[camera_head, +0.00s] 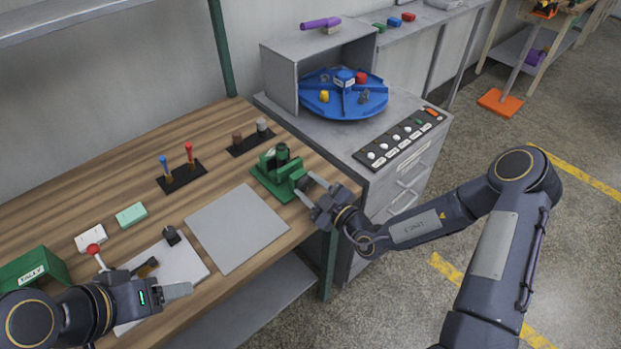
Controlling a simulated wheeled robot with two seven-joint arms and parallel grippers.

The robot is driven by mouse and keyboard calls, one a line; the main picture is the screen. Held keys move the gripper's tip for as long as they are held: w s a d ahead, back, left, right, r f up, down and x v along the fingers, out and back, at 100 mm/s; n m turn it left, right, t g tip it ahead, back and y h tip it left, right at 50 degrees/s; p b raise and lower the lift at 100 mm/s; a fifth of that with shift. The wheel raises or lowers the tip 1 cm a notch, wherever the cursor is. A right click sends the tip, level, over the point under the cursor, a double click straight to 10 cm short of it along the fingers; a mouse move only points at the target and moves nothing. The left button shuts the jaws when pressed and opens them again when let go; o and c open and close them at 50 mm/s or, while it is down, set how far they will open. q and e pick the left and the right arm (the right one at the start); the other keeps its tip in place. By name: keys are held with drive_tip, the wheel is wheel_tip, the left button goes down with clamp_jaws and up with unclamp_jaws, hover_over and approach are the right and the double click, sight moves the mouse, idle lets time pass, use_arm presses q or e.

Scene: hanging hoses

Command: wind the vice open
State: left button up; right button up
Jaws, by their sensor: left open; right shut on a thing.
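The green vice (277,171) stands near the right end of the wooden bench, with a dark round piece at its top. My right gripper (308,189) is at the front of the vice, shut on a part there. That part, likely the vice handle, is mostly hidden by the fingers. My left gripper (178,290) is open and empty above the front left of the bench, far from the vice.
A grey mat (237,227) lies left of the vice. Red and blue levers (180,172) stand behind it. A grey cabinet (400,180) with a button panel and a blue turntable (343,101) is at the right. A green box (33,270) sits at the far left.

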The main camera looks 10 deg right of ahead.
idle(0.3)
drive_tip(key=o, duration=1)
drive_tip(key=shift+s, duration=0.1)
drive_tip(key=v, duration=0.7)
drive_tip(key=shift+s+d+b, duration=0.25)
drive_tip(key=shift+b, duration=0.15)
